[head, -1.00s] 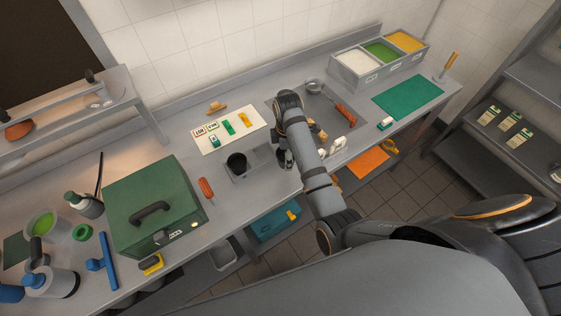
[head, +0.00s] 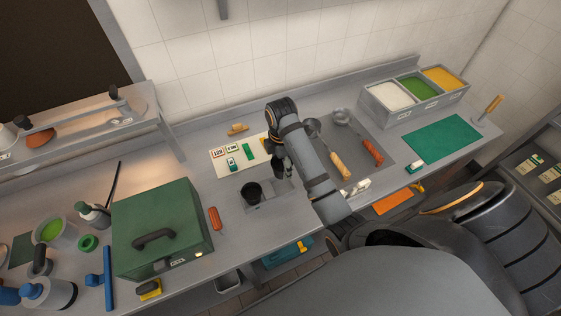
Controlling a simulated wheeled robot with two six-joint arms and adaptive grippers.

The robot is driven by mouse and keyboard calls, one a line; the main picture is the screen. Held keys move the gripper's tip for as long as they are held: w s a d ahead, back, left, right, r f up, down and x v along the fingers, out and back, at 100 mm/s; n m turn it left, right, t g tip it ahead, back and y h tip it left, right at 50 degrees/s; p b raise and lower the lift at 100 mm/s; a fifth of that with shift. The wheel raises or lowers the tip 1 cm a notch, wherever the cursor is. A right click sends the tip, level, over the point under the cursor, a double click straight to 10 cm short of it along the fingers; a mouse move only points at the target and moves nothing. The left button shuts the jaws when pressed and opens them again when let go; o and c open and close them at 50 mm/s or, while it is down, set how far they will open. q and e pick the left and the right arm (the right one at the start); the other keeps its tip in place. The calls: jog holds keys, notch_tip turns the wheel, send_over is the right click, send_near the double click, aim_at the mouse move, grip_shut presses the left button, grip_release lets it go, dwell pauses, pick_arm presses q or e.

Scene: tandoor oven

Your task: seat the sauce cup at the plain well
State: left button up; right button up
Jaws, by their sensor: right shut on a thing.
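A black, round, open cup (head: 252,191) stands upright at the left end of a small grey holder (head: 272,197) near the counter's front edge. I cannot tell whether this is the sauce cup, and no well labelled plain can be made out. My right gripper (head: 280,170) points down just right of and behind the black cup, over or near the holder's right part, apart from the cup. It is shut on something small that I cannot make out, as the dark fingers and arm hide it. My left gripper is not in view.
A white card with coloured tiles (head: 227,163) lies behind the cup. A green box (head: 160,230) and a red-handled tool (head: 215,219) are to the left. The green mat (head: 442,137) is bare.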

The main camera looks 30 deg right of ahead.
aim_at(282, 168)
notch_tip(282, 168, down, 3)
jog(key=shift+s+f, duration=0.1)
jog(key=shift+a+f, duration=0.1)
jog(key=shift+f, duration=1.5)
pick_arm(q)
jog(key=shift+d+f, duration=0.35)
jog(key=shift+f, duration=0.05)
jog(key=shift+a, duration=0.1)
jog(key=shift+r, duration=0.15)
pick_arm(e)
jog(key=shift+r, duration=0.1)
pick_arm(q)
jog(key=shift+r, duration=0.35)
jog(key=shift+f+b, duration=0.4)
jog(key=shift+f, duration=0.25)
pick_arm(e)
jog(key=shift+f, duration=1.95)
